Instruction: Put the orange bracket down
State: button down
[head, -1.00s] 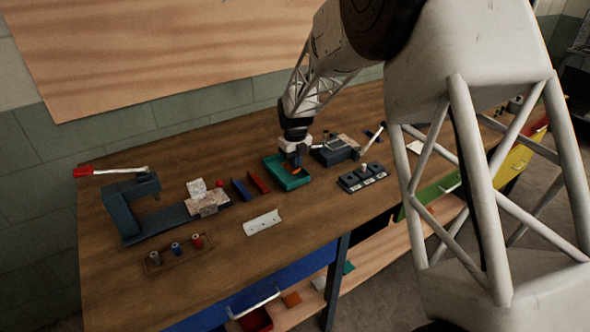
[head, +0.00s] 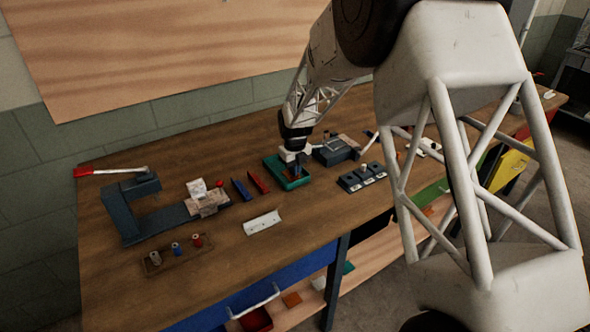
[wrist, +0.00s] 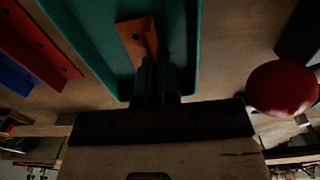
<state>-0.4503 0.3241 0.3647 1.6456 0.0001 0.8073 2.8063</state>
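The orange bracket (wrist: 135,38) lies within the outline of the green tray (wrist: 185,50) in the wrist view, low over or on its floor; I cannot tell if it touches. My gripper (wrist: 155,72) points down at the bracket, its two dark fingers close together around the bracket's raised part. It appears shut on the bracket. In the head view my gripper (head: 295,171) is down at the green tray (head: 271,172), and hides most of the bracket.
Blue (head: 242,190) and red (head: 258,181) brackets lie left of the tray. A dark lever device (head: 335,152) stands close on the right, and a three-part dark block (head: 362,177) at front right. A pale plate (head: 262,223) lies in front. A red ball (wrist: 283,88) is near my gripper.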

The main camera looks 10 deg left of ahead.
jog(key=shift+f, duration=0.15)
jog(key=c, duration=1.3)
grip_release()
jog(key=shift+c, duration=0.2)
notch_tip(320, 180, up, 12)
jog(key=shift+r, duration=0.2)
